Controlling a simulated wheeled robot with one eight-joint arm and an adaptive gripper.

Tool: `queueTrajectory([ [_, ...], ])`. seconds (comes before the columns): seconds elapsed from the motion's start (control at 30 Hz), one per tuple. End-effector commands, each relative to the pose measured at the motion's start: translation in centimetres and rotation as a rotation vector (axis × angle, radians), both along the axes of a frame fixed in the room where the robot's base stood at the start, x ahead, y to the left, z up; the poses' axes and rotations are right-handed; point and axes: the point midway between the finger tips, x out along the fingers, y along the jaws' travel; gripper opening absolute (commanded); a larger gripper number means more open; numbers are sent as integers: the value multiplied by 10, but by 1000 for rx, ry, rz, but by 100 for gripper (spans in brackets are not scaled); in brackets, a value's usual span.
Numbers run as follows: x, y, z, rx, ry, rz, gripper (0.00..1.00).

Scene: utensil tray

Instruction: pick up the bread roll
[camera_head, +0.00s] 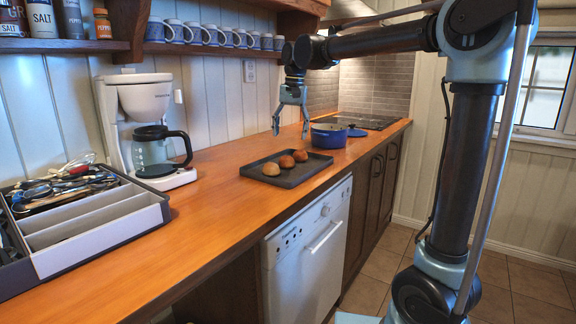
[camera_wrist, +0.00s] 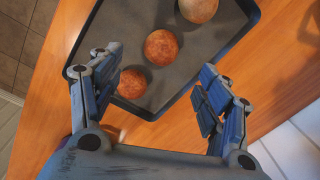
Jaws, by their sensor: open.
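Three round bread rolls lie in a row on a dark baking tray (camera_head: 290,180). In the head view the nearest roll (camera_head: 271,169) is paler, and the middle roll (camera_head: 287,161) and far roll (camera_head: 300,155) are browner. In the wrist view the pale roll (camera_wrist: 198,9) is at the top, the middle roll (camera_wrist: 163,47) at centre, and the far roll (camera_wrist: 131,84) partly behind the left finger. My gripper (camera_head: 291,131) is open and empty above the tray's far end, pointing down, its fingers apart and touching no roll.
A blue pot (camera_head: 328,138) stands just beyond the tray, near the cooktop (camera_head: 372,121). A coffee maker (camera_head: 150,130) and a utensil tray (camera_head: 97,235) stand to the left. The wooden counter (camera_head: 215,210) is clear before the tray. Mugs hang under a shelf.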

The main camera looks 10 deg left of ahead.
Motion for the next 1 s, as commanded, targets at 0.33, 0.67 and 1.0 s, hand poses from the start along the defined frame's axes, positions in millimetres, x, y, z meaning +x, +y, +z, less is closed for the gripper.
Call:
queueTrajectory([
  [0.33,0,4,-48,0,0,0,70],
  [0.67,3,9,-75,0,0,1,70],
  [1.0,4,12,-104,0,0,1,70],
])
